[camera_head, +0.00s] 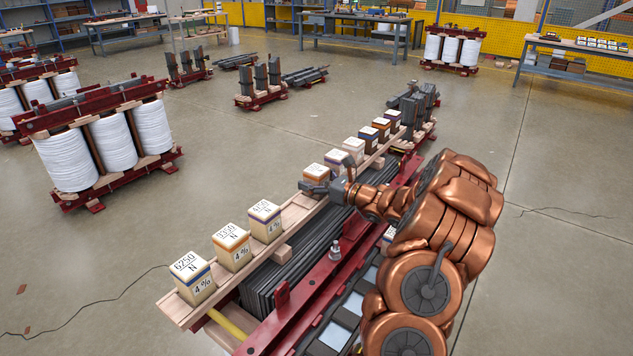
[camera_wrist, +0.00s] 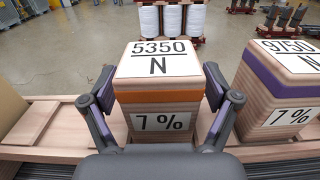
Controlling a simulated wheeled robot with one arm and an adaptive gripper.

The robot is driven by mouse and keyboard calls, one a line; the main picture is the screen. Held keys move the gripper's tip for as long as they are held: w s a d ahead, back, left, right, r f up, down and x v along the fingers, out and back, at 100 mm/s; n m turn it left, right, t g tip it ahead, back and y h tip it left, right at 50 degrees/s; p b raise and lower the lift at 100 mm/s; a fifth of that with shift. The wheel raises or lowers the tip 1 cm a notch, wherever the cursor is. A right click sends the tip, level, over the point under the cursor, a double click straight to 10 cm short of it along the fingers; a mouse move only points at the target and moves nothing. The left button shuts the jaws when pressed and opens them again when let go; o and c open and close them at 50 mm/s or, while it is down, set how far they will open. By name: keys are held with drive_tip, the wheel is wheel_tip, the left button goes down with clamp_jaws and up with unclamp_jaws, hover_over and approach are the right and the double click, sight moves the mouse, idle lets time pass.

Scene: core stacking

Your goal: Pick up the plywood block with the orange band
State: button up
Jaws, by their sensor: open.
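The plywood block with the orange band (camera_wrist: 160,122) stands upright on a wooden beam in the wrist view. It has layered wood sides, a white "5350 N" top and a "7%" label. My gripper (camera_wrist: 158,88) is open, with one finger on each side of this block. Whether the pads touch it I cannot tell. In the head view my gripper (camera_head: 322,186) is at the beam, and the block (camera_head: 315,171) shows just behind it, partly hidden.
A purple-banded plywood block (camera_wrist: 277,90) stands close on the right. A plain tan block (camera_wrist: 11,115) is at the left edge. In the head view, several cream blocks (camera_head: 231,247) stand nearer on the wooden beam (camera_head: 181,310). A red steel beam (camera_head: 320,268) runs alongside dark laminations.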

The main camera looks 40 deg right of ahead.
drive_tip(key=shift+w+a, duration=0.2)
drive_tip(key=shift+w, duration=0.5)
drive_tip(key=c, duration=1.2)
drive_tip(key=shift+c, duration=0.3)
drive_tip(key=shift+r, duration=0.15)
